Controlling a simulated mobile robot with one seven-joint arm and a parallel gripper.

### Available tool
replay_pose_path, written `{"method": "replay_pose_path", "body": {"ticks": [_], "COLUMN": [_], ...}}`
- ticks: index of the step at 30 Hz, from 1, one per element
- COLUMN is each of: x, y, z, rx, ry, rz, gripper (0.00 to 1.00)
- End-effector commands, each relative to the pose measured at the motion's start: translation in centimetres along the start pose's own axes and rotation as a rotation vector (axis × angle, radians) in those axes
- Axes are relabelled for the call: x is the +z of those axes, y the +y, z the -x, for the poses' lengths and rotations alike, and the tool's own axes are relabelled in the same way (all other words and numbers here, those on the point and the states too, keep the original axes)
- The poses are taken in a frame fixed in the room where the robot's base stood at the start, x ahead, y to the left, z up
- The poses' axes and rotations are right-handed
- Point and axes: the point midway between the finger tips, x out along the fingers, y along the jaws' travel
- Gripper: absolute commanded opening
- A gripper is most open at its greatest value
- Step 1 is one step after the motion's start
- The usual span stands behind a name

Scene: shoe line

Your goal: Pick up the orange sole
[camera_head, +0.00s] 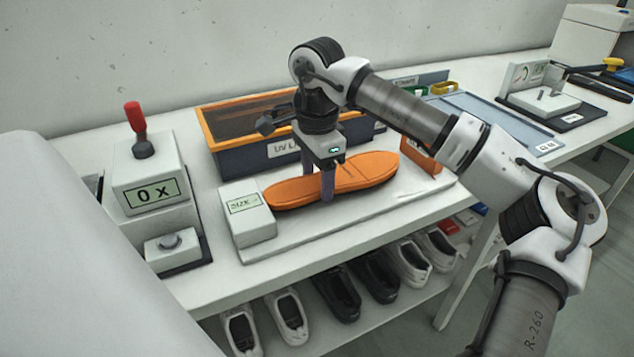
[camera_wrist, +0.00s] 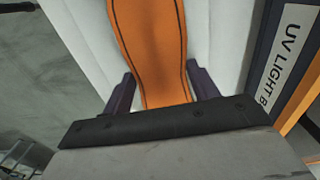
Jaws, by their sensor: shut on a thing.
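The orange sole (camera_head: 368,171) lies flat along a white board on the bench in the head view. It has a dark stitched line near its edge, and one end runs up out of the wrist view (camera_wrist: 150,45). My gripper (camera_head: 322,183) points down over the middle of the sole, with one finger on each side. In the wrist view my gripper (camera_wrist: 162,95) has its two dark fingers at the sole's narrow waist, shut on it. The sole looks to be at or very near the board; I cannot tell any gap beneath it.
A UV light box (camera_head: 237,158) with an orange rim stands close behind the sole. A white size display (camera_head: 247,212) is at its left end, and an orange block (camera_head: 425,155) at its right. A 0 X readout (camera_head: 152,190) stands further left. Shoes (camera_head: 338,292) sit on the shelf below.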

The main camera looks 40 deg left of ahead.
Motion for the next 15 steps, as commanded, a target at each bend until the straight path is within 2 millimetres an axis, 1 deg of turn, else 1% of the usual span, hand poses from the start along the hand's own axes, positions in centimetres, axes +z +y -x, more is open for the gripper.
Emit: {"method": "replay_pose_path", "body": {"ticks": [5, 8, 15], "x": [0.0, 0.1, 0.1], "y": [-0.1, -0.1, -0.1], "z": [3.4, 5.8, 12.4], "rx": [-0.004, -0.003, -0.004], "ry": [0.004, 0.004, 0.003], "rz": [0.0, -0.001, -0.001], "gripper": [0.26, 0.26, 0.26]}}
